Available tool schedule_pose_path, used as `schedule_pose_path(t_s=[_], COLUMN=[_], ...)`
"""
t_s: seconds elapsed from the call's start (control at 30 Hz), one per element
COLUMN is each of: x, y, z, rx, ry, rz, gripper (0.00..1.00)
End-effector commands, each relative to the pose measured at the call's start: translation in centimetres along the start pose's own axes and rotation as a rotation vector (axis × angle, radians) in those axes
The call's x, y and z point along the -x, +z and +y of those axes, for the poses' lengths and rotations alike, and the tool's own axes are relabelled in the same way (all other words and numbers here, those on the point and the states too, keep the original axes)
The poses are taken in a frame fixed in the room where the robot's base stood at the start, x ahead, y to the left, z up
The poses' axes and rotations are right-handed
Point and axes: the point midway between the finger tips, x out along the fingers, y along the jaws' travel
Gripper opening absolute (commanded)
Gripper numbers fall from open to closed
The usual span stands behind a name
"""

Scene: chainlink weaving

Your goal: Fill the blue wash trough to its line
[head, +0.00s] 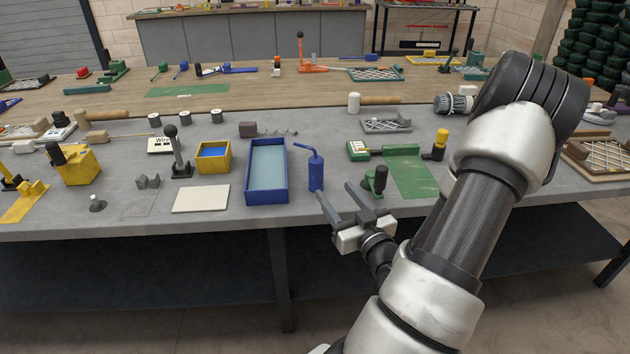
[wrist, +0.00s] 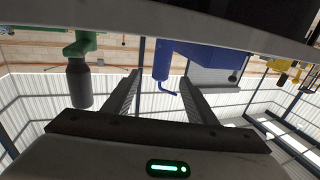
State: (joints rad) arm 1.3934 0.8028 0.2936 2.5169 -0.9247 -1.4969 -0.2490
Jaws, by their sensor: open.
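The blue wash trough (head: 249,170) is a long open box on the grey bench in the head view. Pale blue-grey shows inside it; I cannot make out a fill line. A blue bottle with a bent spout (head: 316,173) stands upright just right of the trough. My gripper (head: 347,202) is open and empty at the bench's front edge, to the right of the bottle and apart from it. The wrist view is upside down; there the bottle (wrist: 162,62) shows beyond and between the open fingers (wrist: 158,92), with the blue trough (wrist: 205,55) beside it.
A green clamp with a dark handle (head: 376,182) stands close right of my gripper. A yellow box with blue inside (head: 226,160) and a white tile (head: 201,199) lie left of the trough. A green plate (head: 412,176) and yellow-topped tool (head: 440,138) are farther right.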

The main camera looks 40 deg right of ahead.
Motion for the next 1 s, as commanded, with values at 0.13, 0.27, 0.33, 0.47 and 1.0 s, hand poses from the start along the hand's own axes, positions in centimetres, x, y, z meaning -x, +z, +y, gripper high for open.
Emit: schedule_pose_path(t_s=[0.13, 0.27, 0.33, 0.47, 1.0], x=[-3.4, -6.3, -7.7, -9.6, -15.4], y=[-0.1, -0.1, 0.0, 0.1, 0.2], z=[-0.1, -0.1, -0.1, -0.1, -0.4], rx=[0.001, 0.001, 0.002, 0.001, 0.001], ry=[-0.004, -0.003, -0.002, -0.001, -0.001], rz=[0.002, 0.001, 0.0, -0.001, -0.001], gripper=[0.52, 0.52, 0.52, 0.52, 0.52])
